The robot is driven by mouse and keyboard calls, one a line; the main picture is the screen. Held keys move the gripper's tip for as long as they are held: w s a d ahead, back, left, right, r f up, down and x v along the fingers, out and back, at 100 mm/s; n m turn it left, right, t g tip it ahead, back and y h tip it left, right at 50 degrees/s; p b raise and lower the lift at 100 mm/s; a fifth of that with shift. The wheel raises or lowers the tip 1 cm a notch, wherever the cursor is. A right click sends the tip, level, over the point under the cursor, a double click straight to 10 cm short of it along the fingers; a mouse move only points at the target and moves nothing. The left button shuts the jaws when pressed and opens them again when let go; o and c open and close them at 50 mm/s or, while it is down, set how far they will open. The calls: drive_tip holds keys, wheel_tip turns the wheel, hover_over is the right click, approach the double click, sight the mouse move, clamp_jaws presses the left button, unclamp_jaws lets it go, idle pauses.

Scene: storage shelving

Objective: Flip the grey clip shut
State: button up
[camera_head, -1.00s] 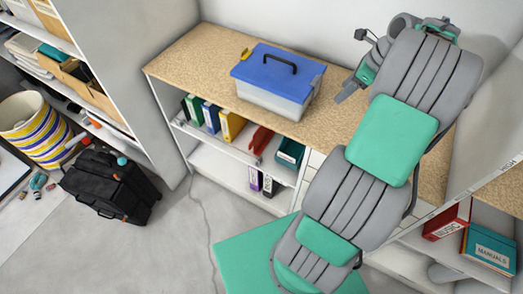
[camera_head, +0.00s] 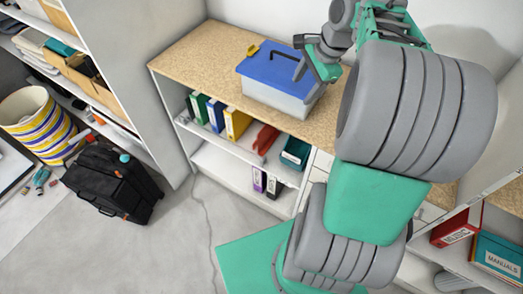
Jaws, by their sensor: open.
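A storage box with a translucent white body (camera_head: 278,101) and a blue lid (camera_head: 268,68) stands on the wood-topped counter. The lid has a dark carry handle (camera_head: 299,69). A yellow clip (camera_head: 252,50) sticks up at the box's left end. I cannot make out a grey clip; the box's right end is partly covered by my gripper. My gripper (camera_head: 316,59) is open and empty, with its fingers over or beside the right end of the lid. Whether it touches the box cannot be told.
The counter (camera_head: 200,60) is clear left of the box. Several binders (camera_head: 237,123) stand on the shelf below. A white wall (camera_head: 255,22) is behind. A black bag (camera_head: 112,183) and a striped basket (camera_head: 38,125) are at left.

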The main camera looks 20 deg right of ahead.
drive_tip(key=s+a+f+n+b, duration=0.1)
drive_tip(key=s+a+f+n, duration=0.1)
drive_tip(key=a+n, duration=0.3)
drive_tip(key=s+a+f+n+h+b, duration=0.1)
drive_tip(key=s+a+f+n+b, duration=0.1)
drive_tip(key=s+a+f+n, duration=0.1)
drive_tip(key=s+a+f+n+b, duration=0.2)
drive_tip(key=s+a+n, duration=0.3)
drive_tip(key=a+n, duration=0.3)
drive_tip(key=shift+f+h, duration=0.4)
drive_tip(key=shift+f, duration=0.3)
